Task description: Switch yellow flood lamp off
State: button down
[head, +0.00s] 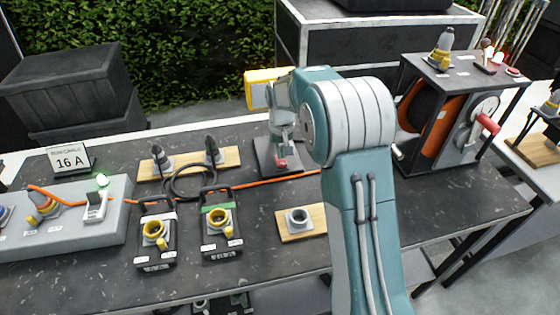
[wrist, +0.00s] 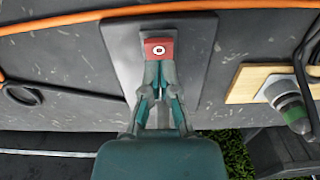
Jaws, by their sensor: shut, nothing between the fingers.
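The yellow flood lamp (head: 262,88) shows in the head view behind my arm, partly hidden by it. I cannot tell whether it is lit. Its dark base plate (head: 262,155) lies on the bench top and also shows in the wrist view (wrist: 122,60). A red switch (wrist: 159,49) with a white ring mark sits over the plate; it shows small in the head view (head: 282,164). My gripper (wrist: 158,66) is shut and empty, its fingertips right at the edge of the red switch. I cannot tell whether they touch it.
An orange cable (head: 278,182) runs across the bench beside the plate. A wooden board with plugs (head: 185,165) lies to the left, and one with a grey socket (head: 314,228) lies in front. A cable reel (head: 430,118) stands in a black frame at the right.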

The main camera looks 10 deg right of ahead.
aim_at(281, 163)
jog(key=shift+f, duration=1.35)
dwell(0.7)
jog(key=shift+r, duration=3.5)
